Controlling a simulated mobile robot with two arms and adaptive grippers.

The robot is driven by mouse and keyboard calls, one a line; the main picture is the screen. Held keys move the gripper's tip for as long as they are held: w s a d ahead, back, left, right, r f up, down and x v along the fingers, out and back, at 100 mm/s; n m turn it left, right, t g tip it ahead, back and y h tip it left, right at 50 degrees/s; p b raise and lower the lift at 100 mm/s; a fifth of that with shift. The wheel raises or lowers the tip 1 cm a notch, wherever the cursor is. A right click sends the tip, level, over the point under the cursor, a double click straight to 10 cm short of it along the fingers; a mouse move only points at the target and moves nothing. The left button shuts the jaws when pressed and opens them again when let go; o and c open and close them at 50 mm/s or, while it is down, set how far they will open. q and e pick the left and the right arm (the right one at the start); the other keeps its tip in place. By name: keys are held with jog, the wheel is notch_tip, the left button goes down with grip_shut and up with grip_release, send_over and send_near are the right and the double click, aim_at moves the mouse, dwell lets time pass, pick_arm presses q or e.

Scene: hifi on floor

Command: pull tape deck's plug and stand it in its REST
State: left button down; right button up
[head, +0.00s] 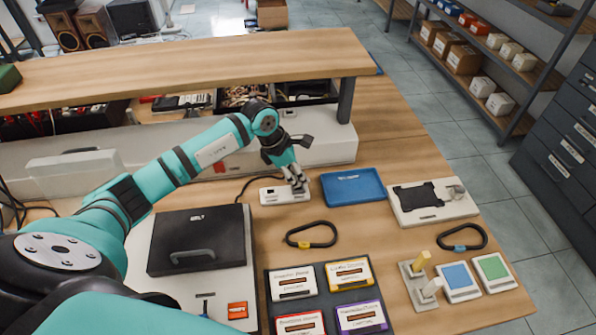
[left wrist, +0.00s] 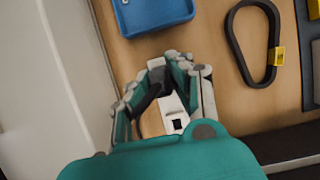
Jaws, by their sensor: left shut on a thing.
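My left gripper (head: 299,186) reaches down to a small white socket strip (head: 272,195) on the wooden bench. It is shut on a dark plug (left wrist: 148,98), which is mostly hidden between the fingers (left wrist: 160,88). The strip also shows in the left wrist view (left wrist: 174,118), with a dark socket opening. I cannot tell whether the plug is still seated. A black cord (head: 245,186) runs from the strip to the left. A dark board holds several coloured labelled holders with slots (head: 294,283); their lettering is too small to read surely. My right gripper is not in view.
A blue tray (head: 353,187) lies just right of the strip. Two black cable loops (head: 311,235) (head: 462,237), a white-based stand (head: 420,285) and a black-lidded case (head: 198,240) are nearby. A raised wooden shelf (head: 200,65) spans the back.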

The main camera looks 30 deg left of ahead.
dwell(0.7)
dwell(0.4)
pick_arm(q)
jog(key=shift+f+b, duration=0.3)
jog(key=shift+b, duration=0.15)
jog(key=shift+f+b, duration=0.65)
jog(key=shift+f, duration=0.05)
dwell(0.8)
dwell(0.4)
jog(key=c, duration=1.1)
grip_release()
